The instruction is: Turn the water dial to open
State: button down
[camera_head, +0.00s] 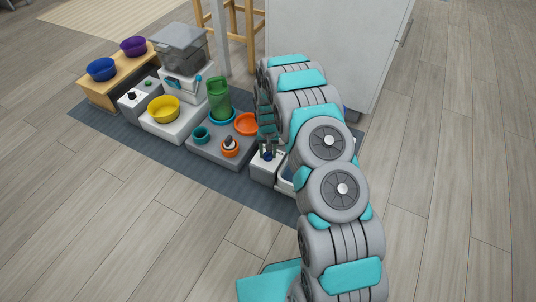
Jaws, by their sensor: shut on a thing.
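A small white box (263,172) stands on the mat at the front right, with a small dark blue dial (268,156) on its top. I take this for the water dial. My gripper (268,150) reaches down to it from above, its fingers shut on the dial. The fingers and arm hide part of the dial, so its angle cannot be read. Another box (140,98) with a black knob and a green spot stands at the left, away from my gripper.
A grey tray (205,150) left of the dial box holds a green container (219,98), an orange dish (246,124) and small bowls. A yellow bowl (164,109) sits in a white feeder. A wooden stand (100,88) holds blue and purple bowls. My arm covers the right side.

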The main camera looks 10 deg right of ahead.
aim_at(268, 153)
jog(key=m+b, duration=0.1)
jog(key=m, duration=0.3)
jog(key=shift+m, duration=0.3)
dwell(0.4)
jog(key=shift+c, duration=1.6)
grip_release()
jog(key=shift+r, duration=0.1)
notch_tip(268, 153, up, 8)
jog(key=shift+f, duration=0.2)
jog(key=shift+r, duration=0.1)
